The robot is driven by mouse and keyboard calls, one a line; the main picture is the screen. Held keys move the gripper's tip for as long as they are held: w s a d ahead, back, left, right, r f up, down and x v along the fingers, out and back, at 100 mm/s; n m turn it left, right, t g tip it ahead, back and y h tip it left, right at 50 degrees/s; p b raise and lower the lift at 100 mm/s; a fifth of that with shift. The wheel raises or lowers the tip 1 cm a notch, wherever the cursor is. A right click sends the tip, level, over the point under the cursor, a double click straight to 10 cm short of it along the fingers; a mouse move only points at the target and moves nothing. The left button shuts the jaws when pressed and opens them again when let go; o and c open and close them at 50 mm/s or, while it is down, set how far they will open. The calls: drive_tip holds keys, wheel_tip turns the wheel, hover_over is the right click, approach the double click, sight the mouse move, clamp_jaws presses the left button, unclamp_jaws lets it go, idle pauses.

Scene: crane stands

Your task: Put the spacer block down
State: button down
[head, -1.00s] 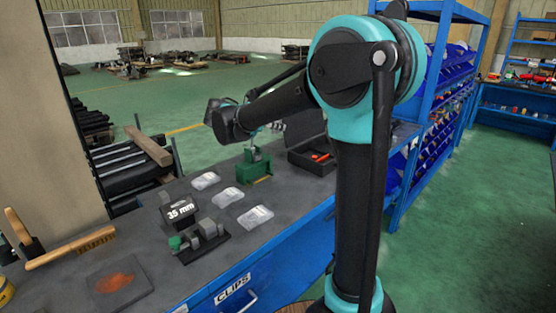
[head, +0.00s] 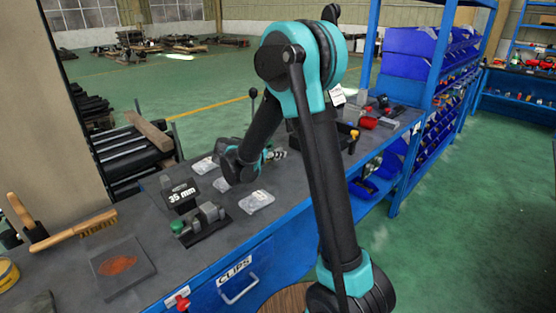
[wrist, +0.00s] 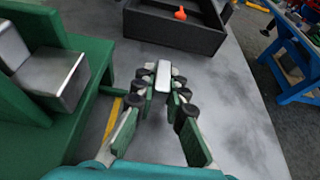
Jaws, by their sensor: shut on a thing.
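A small pale metal spacer block (wrist: 163,75) sits between the fingertips of my gripper (wrist: 162,86) in the wrist view. My gripper is shut on it, over the grey bench top (wrist: 220,105); I cannot tell whether the block touches the bench. A green vise-like fixture (wrist: 50,115) with steel jaw blocks (wrist: 52,72) stands just left of my fingers. In the head view my gripper (head: 275,154) is low over the bench, partly behind my arm, and the block is too small to make out.
A dark open box (wrist: 178,24) with an orange item lies beyond the fingers. In the head view, a 35 mm sign (head: 180,193), a dark holder with grey blocks (head: 206,220) and clear bags (head: 256,200) lie on the bench. Bare bench shows right of my fingers.

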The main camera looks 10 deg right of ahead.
drive_tip(key=shift+f, duration=1.25)
drive_tip(key=shift+f, duration=0.1)
drive_tip(key=c, duration=1.6)
unclamp_jaws()
drive_tip(key=shift+o, duration=0.2)
